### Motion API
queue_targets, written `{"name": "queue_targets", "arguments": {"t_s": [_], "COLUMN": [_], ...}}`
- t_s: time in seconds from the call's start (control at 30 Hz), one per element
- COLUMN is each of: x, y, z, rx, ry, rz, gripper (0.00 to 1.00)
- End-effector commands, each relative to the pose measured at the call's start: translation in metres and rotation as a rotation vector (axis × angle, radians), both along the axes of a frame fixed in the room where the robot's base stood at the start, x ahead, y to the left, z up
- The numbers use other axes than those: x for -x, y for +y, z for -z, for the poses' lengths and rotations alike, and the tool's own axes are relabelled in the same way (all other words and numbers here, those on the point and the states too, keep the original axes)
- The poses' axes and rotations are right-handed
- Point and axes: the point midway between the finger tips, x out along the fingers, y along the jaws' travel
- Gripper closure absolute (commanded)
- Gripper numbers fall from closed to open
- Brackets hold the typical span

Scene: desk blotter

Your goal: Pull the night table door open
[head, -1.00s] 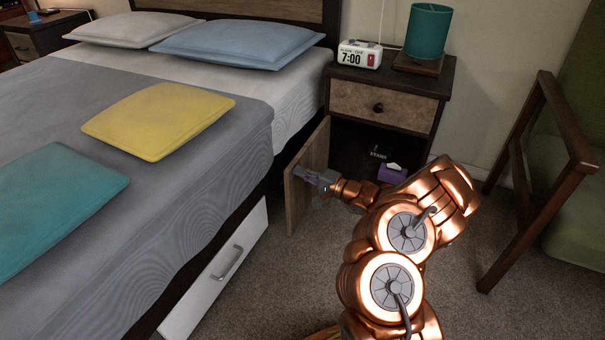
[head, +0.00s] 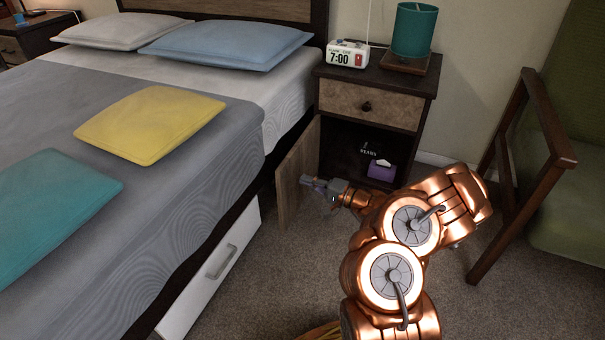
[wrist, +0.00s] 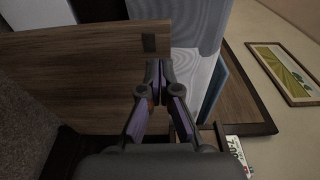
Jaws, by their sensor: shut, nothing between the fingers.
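The night table (head: 325,85) stands beside the bed, with a drawer (head: 370,105) above an open compartment. Its door (head: 297,175) is swung wide open on the left, close to the side of the bed. The door's wooden face also shows in the wrist view (wrist: 75,75), with a small dark patch near its top edge. My gripper (head: 305,182) is in front of the door's inner face, with its fingers together and nothing between them. In the wrist view the gripper (wrist: 158,70) points at the door; I cannot tell whether it touches it.
Inside the compartment are a purple box (head: 381,171) and a dark item with white lettering (head: 369,154). An alarm clock (head: 347,54) and a teal lamp (head: 414,32) stand on top. The bed (head: 215,185) bounds the left; a wooden-framed chair (head: 545,135) stands right. Carpet (head: 280,270) is clear between.

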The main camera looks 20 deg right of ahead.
Motion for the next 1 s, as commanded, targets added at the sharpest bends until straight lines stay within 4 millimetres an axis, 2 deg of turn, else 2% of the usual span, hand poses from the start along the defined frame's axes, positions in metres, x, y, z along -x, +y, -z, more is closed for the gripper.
{"name": "queue_targets", "arguments": {"t_s": [0.5,0.87,0.93,1.0], "x": [0.057,0.068,0.067,0.066], "y": [0.003,0.004,0.005,0.012], "z": [-0.002,0.0,-0.003,-0.015], "rx": [-0.003,0.0,0.0,0.0], "ry": [0.001,0.0,-0.001,-0.009], "rz": [-0.001,-0.003,-0.009,-0.029], "gripper": [1.0,1.0,1.0,1.0]}}
